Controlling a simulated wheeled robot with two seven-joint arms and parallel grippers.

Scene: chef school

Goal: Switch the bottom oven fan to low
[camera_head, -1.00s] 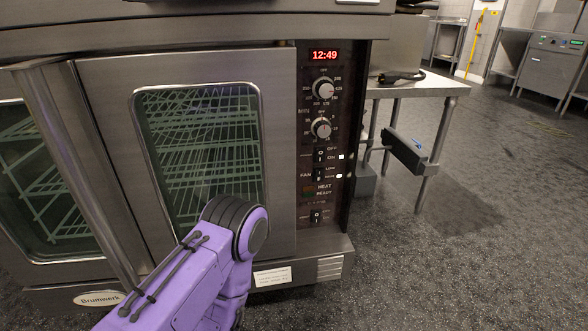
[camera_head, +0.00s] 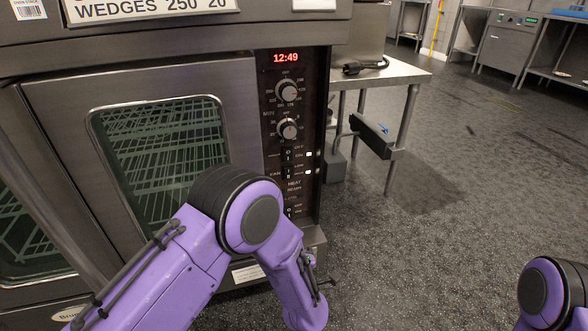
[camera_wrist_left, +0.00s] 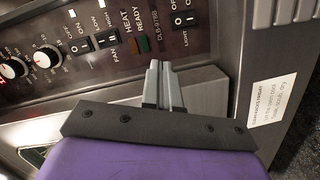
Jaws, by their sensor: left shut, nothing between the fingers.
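The bottom oven's control panel (camera_head: 303,200) is on the right of its door. The black fan rocker switch (camera_head: 287,173) sits below the power switch (camera_head: 287,155), with white indicators beside both. In the left wrist view the panel appears turned sideways, and the fan switch (camera_wrist_left: 107,39) shows its "FAN" label. I cannot tell which side of it is pressed. My left gripper (camera_wrist_left: 158,66) is shut and empty, its fingertips near the panel's lower edge, below the ready lamps and apart from the fan switch. In the head view the left gripper is hidden. My right gripper is out of view.
Two round knobs (camera_head: 287,90) (camera_head: 288,129) sit under the red clock display (camera_head: 286,58). The light switch (camera_wrist_left: 185,18) lies close to my left fingertips. A steel table (camera_head: 400,73) stands right of the oven. The floor (camera_head: 470,190) there is clear.

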